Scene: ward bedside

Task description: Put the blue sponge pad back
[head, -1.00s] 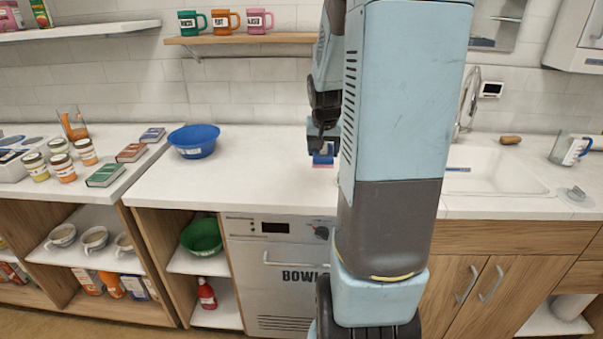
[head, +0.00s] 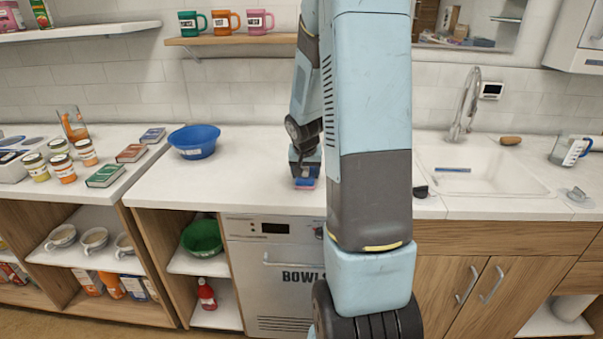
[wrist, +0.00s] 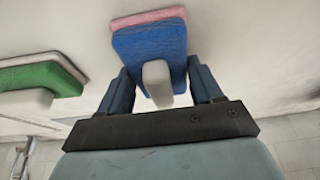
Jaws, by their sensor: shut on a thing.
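The blue sponge pad (wrist: 150,48) has a blue body, a pink layer at its far side and a pale handle-like piece on it. My gripper (wrist: 155,90) is shut on it, with one finger on each side in the wrist view. In the head view the sponge pad (head: 305,183) shows small under my gripper (head: 304,174), low over the white counter (head: 240,185) above the appliance's right part. I cannot tell whether the pad touches the counter.
A green pad with a white part (wrist: 45,82) lies left of my gripper in the wrist view. A blue bowl (head: 194,142) stands left on the counter. The sink (head: 485,175) is to the right, with a blue-and-white strip inside. The counter between bowl and gripper is clear.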

